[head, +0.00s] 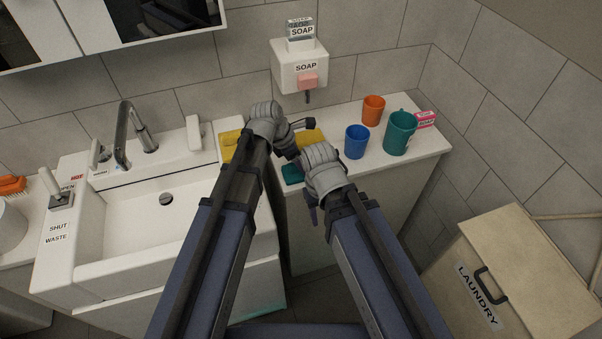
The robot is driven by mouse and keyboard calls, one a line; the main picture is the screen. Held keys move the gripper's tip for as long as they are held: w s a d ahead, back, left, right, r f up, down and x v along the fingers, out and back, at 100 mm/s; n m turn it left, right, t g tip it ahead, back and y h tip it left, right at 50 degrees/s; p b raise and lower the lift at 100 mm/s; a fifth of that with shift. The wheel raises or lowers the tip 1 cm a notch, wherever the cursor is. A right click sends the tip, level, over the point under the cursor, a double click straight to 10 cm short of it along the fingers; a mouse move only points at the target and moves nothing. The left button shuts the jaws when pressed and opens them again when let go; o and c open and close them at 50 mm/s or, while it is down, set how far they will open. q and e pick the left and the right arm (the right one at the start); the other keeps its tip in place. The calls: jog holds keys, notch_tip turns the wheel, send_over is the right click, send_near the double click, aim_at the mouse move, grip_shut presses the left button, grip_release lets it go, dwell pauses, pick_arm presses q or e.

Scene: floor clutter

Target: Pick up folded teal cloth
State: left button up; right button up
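The folded teal cloth (292,173) lies on the white counter near its front edge, partly hidden by my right gripper. My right gripper (307,186) is right beside or over the cloth. Its fingers are mostly hidden by its own grey wrist, so I cannot tell whether it is open or touches the cloth. My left gripper (298,137) is above the counter, just beyond the teal cloth. Its dark fingertips look spread apart with nothing seen between them. A yellow cloth (309,137) lies behind it on the counter.
Blue cup (357,142), orange cup (374,110), teal mug (399,133) and pink soap box (425,120) stand on the counter's right. A soap dispenser (300,68) hangs above. The sink (130,240) is left; a laundry box (515,270) stands lower right.

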dwell(0.4)
pick_arm(q)
grip_shut()
dwell(0.4)
